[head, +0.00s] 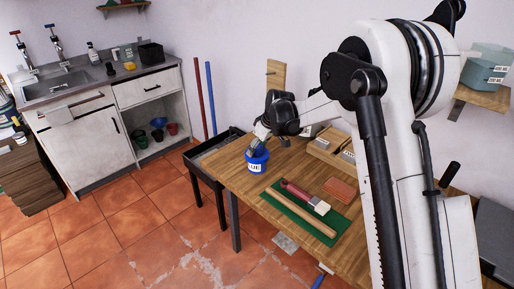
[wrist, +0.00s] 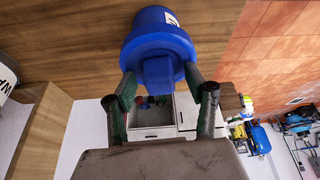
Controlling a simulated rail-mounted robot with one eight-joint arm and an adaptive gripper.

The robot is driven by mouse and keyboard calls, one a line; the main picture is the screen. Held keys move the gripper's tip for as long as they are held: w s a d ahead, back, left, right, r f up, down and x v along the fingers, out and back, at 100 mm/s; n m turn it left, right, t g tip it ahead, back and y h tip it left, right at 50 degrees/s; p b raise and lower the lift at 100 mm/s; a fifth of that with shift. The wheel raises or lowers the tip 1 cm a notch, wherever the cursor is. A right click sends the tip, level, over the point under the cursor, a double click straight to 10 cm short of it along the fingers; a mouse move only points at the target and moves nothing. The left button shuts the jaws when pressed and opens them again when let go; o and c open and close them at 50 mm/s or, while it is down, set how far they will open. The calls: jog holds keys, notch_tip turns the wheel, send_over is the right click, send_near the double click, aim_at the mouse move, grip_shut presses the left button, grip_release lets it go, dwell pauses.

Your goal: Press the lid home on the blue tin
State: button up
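The blue tin (head: 257,162) stands upright near the far left part of the wooden table, with a white label on its front. In the wrist view the tin (wrist: 150,18) appears upside down at the top, with a wider blue lid (wrist: 158,48) over it. A blue block-like raised part of the lid (wrist: 158,72) lies between the fingertips. My gripper (wrist: 159,76) is at the lid with its fingers apart, and a gap shows on each side of the raised part. In the head view my gripper (head: 256,143) hides the tin's top. I cannot tell whether the lid is fully seated.
A green mat (head: 291,227) with a brush (head: 306,197) and a wooden stick (head: 300,216) lies in front right of the tin. A wooden box (head: 326,153) and a reddish block (head: 341,190) are to its right. A dark tray stand (head: 191,160) adjoins the table's left end.

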jog(key=v, duration=1.2)
jog(key=s+d+r+m+t+h, duration=0.1)
jog(key=s+d+r+m, duration=0.1)
jog(key=s+d+r, duration=0.3)
jog(key=s+d+r+m, duration=0.1)
jog(key=s+d+r, duration=0.1)
jog(key=s, duration=0.5)
jog(key=s+d+r+m+t+h, duration=0.1)
jog(key=s+d+r+m, duration=0.1)
jog(key=s+d+r, duration=0.3)
jog(key=s+d+f+m+t, duration=0.1)
jog(key=s+d+f+m, duration=0.1)
jog(key=s, duration=0.9)
jog(key=s+d+f+m+t+h, duration=0.1)
jog(key=s+d+f+m, duration=0.2)
jog(key=s, duration=0.9)
jog(key=shift+s+d+f+m+h, duration=0.25)
jog(key=shift+s+d+m+h, duration=0.05)
jog(key=shift+d, duration=0.9)
